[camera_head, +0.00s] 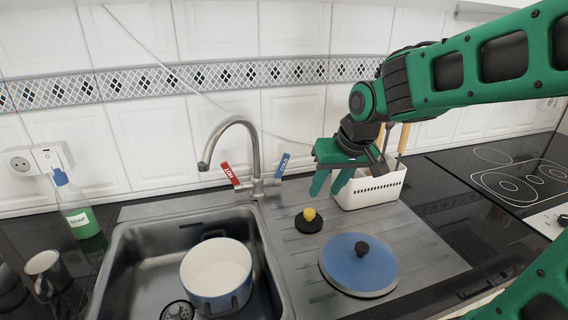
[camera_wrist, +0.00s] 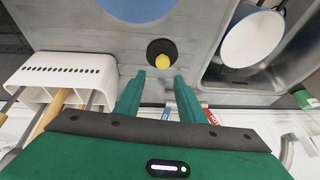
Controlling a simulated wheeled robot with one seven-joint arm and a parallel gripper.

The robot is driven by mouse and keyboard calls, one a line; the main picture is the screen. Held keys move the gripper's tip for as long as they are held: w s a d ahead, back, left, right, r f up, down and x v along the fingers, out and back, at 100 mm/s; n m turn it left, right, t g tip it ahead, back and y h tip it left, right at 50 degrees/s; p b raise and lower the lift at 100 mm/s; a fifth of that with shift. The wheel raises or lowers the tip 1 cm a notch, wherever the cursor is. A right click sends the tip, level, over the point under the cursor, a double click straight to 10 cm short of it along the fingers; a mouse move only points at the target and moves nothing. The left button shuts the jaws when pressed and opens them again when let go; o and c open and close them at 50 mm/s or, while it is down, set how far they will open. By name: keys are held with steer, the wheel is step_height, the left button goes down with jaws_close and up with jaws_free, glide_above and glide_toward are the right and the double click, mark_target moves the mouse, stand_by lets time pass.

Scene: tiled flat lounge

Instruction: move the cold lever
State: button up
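The cold lever (camera_head: 282,166) is a blue-labelled handle on the right side of the grey metal tap (camera_head: 255,150) behind the sink. The red hot lever (camera_head: 230,174) is on the tap's left side. My gripper (camera_head: 327,188) is open and empty, to the right of the cold lever and apart from it, with its fingers pointing down over the drainboard. In the wrist view the cold lever (camera_wrist: 167,113) shows as a small blue piece between the fingers, partly hidden by them. The hot lever (camera_wrist: 210,118) shows beside the right finger there.
A white utensil holder (camera_head: 370,190) stands just right of my gripper. A black scrubber with a yellow knob (camera_head: 309,215) and a blue lid (camera_head: 358,266) lie on the drainboard (camera_head: 420,255). A pot (camera_head: 217,275) is in the sink. A soap bottle (camera_head: 76,208) stands at the left.

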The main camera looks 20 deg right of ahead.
steer(key=w+a+r+y, duration=0.1)
steer(key=w+r+y, duration=0.15)
steer(key=w, duration=0.75)
glide_toward(288, 156)
step_height(288, 156, down, 2)
steer(key=shift+y, duration=0.35)
steer(key=x, duration=1.1)
steer(key=shift+w+r, duration=0.15)
steer(key=shift+w, duration=0.2)
